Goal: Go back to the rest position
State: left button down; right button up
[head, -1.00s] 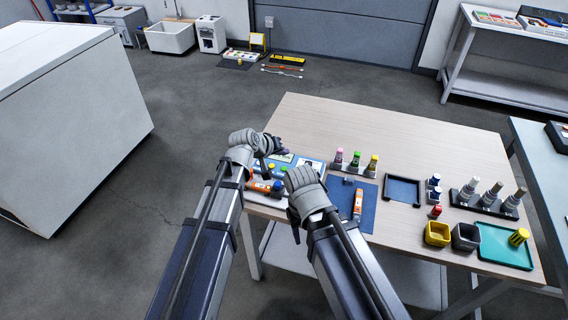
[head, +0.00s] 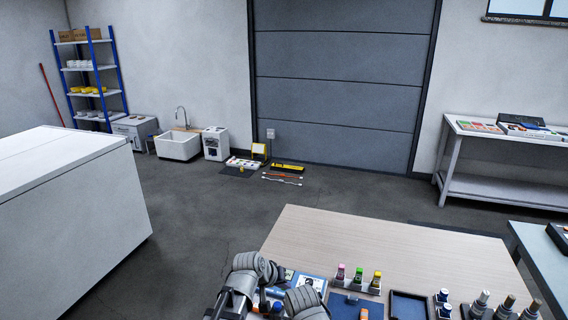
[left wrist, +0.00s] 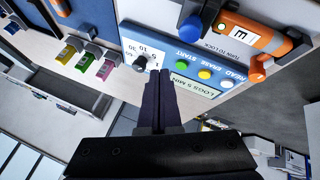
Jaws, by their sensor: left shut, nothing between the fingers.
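My left arm comes in at the bottom of the head view, and its wrist hides most of the fingers. In the left wrist view my left gripper (left wrist: 160,78) is shut with nothing between its fingers. An orange device (left wrist: 250,36) lies beside the panel. My right wrist shows at the bottom of the head view, but its fingers are hidden or out of frame.
The wooden table (head: 375,245) has a clear far half. A rack of bottles (head: 357,282), a dark tray (head: 409,305) and several grey-capped bottles stand at its near side. A large white cabinet (head: 75,215) stands at the left. Open floor lies between the cabinet and the table.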

pick_arm(q)
jog(key=s+a+r+m+g+y+p, duration=0.1)
jog(key=s+a+m+g+y+p, duration=0.1)
jog(key=s, duration=0.8)
jog(key=s+a+r+m+g+y+p, duration=0.1)
jog(key=s+a+m+g+y+p, duration=0.1)
jog(key=s, duration=0.8)
jog(key=shift+s+a+r+g+y+p, duration=0.15)
jog(key=shift+s+a+g+y+p, duration=0.25)
jog(key=shift+a+g+y, duration=0.65)
pick_arm(e)
notch_tip(320, 180, up, 6)
jog(key=shift+r, duration=0.15)
jog(key=shift+s, duration=0.1)
